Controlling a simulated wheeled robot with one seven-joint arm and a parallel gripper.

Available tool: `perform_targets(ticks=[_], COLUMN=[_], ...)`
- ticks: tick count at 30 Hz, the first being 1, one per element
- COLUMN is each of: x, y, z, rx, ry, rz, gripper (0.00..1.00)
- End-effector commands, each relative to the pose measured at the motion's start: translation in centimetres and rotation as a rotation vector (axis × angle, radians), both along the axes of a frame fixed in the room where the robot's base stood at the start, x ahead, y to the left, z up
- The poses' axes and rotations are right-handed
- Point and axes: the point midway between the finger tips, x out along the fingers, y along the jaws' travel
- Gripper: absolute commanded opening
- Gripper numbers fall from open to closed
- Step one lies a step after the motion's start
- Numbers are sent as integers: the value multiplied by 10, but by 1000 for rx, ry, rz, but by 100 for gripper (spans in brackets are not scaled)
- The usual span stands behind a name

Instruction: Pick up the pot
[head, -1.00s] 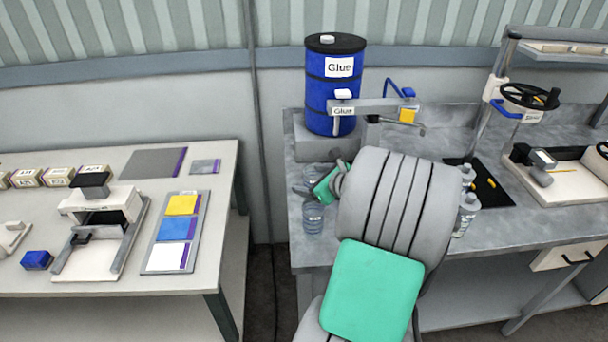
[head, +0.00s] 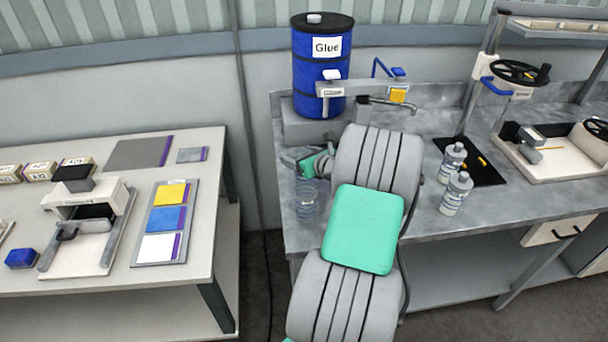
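A small clear, bluish pot (head: 306,204) stands on the grey workbench near its left front corner, below the blue glue drum. My gripper (head: 298,168) is small in the picture, just behind and above the pot's rim, at the end of my grey and green arm. The arm covers part of the bench to the right of the pot. The gripper looks apart from the pot, but its fingers are too small to tell whether they are open or shut.
A blue glue drum (head: 320,66) with a tap arm stands behind the gripper. A separate white table (head: 112,286) is at the left, across a gap.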

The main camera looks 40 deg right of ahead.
Motion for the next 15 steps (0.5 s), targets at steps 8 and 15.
perform_targets(ticks=[8, 15], x=[0, 0], y=[1, 1], z=[0, 0], rx=[-1, 0], ry=[0, 1], rz=[1, 1], gripper=[50, 30])
